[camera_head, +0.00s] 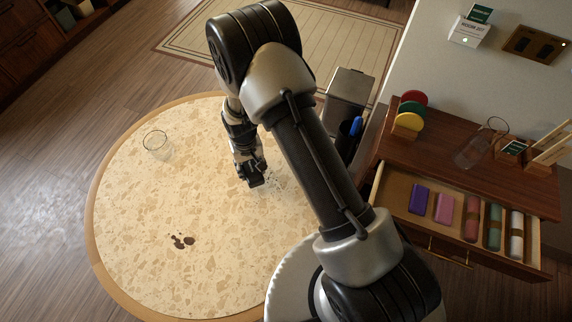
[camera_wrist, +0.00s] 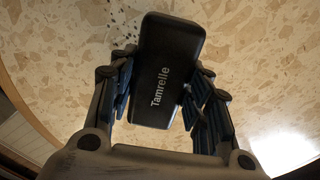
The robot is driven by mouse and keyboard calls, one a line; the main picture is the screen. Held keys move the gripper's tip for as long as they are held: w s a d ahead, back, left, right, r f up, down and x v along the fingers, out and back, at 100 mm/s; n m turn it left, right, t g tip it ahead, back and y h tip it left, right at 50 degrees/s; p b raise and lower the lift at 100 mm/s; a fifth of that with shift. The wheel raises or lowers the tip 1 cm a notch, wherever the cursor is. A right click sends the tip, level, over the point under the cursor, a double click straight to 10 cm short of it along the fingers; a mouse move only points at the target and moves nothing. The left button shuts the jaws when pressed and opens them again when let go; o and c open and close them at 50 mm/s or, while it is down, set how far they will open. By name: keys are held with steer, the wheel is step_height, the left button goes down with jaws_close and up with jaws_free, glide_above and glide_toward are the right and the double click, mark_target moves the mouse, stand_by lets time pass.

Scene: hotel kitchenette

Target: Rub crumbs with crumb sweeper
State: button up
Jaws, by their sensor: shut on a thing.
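My gripper (camera_head: 252,172) is over the right part of the round terrazzo table (camera_head: 140,230). In the wrist view my gripper (camera_wrist: 160,90) is shut on a black block marked "Tamrelle", the crumb sweeper (camera_wrist: 170,55). The dark sweeper (camera_head: 257,181) also shows at the fingertips in the head view, at or just above the tabletop; contact cannot be told. In the wrist view dark crumb specks (camera_wrist: 118,35) show beside the sweeper's far left end. Some crumbs may be hidden under the sweeper or arm.
A clear glass (camera_head: 155,143) stands at the table's upper left. Dark brown spots (camera_head: 183,241) lie at its lower left. A grey bin (camera_head: 349,88) stands behind the table.

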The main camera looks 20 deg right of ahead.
steer(key=shift+r+p, duration=0.55)
steer(key=shift+r, duration=0.8)
steer(key=shift+d, duration=0.1)
